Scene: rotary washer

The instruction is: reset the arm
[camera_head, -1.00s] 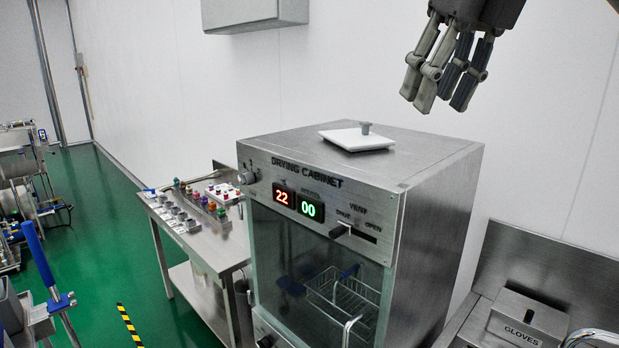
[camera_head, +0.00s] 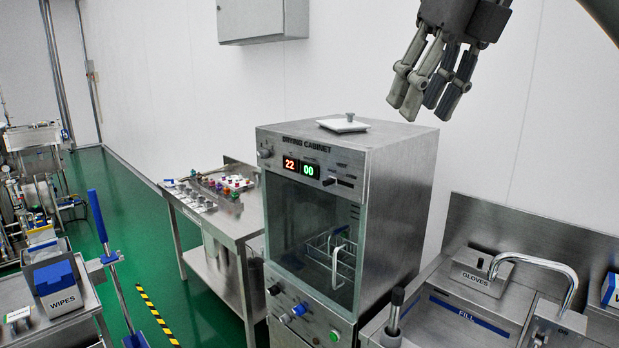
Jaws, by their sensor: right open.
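My right gripper (camera_head: 424,108) hangs from the top right of the head view with its fingers pointing down. It is open and empty, and appears in front of the white wall, up and to the right of the drying cabinet (camera_head: 400,185). It touches nothing that I can see. A dark curved part of my own arm shows at the top right corner. My left gripper is not in view.
A white lidded plate (camera_head: 342,125) lies on the cabinet top. A steel sink (camera_head: 470,325) with a tap (camera_head: 545,262) and gloves box (camera_head: 479,272) is at right. A side table (camera_head: 240,222) with small coloured parts is left of the cabinet. A wipes box (camera_head: 57,285) stands lower left.

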